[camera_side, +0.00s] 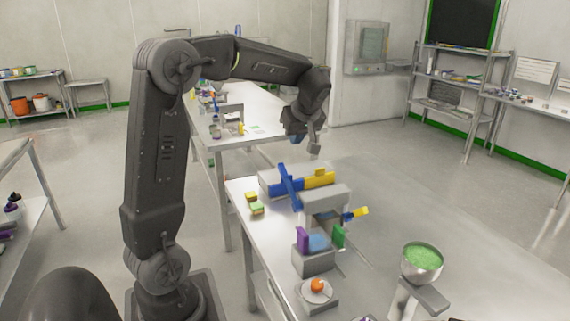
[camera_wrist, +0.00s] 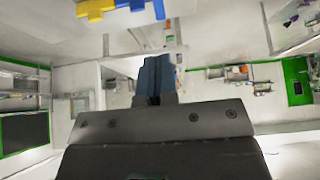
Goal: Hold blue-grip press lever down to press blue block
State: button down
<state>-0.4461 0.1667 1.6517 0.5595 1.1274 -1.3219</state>
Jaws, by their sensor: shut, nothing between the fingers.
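A long blue bar (camera_side: 290,186) stands out at a tilt from a pale block on the bench. I cannot tell whether it or the small blue piece (camera_side: 348,216) at the press's right side is the blue lever grip. A light blue block (camera_side: 319,242) sits on a grey base between a purple plate and a green plate, below the grey press head (camera_side: 325,198). My gripper (camera_side: 315,149) is shut and empty, above and behind the blue bar, apart from it.
A yellow bar (camera_side: 319,181) lies beside the blue bar. Small yellow and green blocks (camera_side: 254,203) lie at the bench's left. An orange ball (camera_side: 317,285) rests on a plate in front. A bowl of green granules (camera_side: 422,258) stands at the right. Air around my gripper is clear.

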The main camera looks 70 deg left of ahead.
aim_at(283, 168)
jog(key=x, duration=1.4)
jog(key=shift+a, duration=0.1)
